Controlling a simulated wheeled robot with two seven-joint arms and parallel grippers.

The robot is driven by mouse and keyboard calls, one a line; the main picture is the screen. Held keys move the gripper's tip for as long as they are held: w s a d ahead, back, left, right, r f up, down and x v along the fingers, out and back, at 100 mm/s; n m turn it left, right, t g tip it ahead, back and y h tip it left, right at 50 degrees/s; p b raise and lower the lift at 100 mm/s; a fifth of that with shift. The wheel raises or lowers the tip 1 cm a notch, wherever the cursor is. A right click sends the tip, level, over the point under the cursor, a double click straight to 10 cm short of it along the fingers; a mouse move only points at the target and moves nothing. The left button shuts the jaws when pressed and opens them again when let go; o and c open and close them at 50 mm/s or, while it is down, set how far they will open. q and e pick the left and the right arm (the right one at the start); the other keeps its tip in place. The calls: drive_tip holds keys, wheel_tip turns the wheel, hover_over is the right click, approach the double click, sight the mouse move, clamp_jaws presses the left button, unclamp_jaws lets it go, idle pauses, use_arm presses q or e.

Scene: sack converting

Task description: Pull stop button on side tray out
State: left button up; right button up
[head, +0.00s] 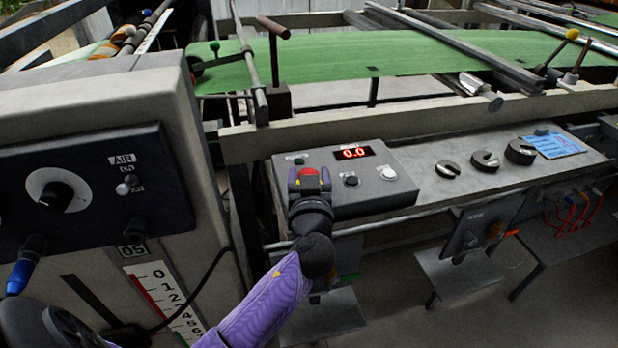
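The control box (385,189) on the side tray (445,190) has a red 0.0 display, a black knob and a white button. A red stop button (308,172) with some yellow around it shows at the box's left side. My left gripper (309,180) is at this button, with its dark fingers on either side of the red part. The gripper's body hides the button's base and the box's lower left corner. I cannot tell whether the fingers touch the button or whether it is in or out. My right gripper is not in view.
Several dark slotted round pieces (486,160) and a blue sheet (553,144) lie on the tray to the right. A beige rail (400,120) runs behind the box. A grey cabinet with an AIR panel (90,190) stands close on the left.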

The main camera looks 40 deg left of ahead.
use_arm(q)
drive_tip(key=shift+o, duration=1.2)
drive_tip(key=shift+s+d+f, duration=0.1)
drive_tip(key=shift+s+d, duration=0.15)
drive_tip(key=v, duration=0.9)
drive_tip(key=shift+s, duration=0.15)
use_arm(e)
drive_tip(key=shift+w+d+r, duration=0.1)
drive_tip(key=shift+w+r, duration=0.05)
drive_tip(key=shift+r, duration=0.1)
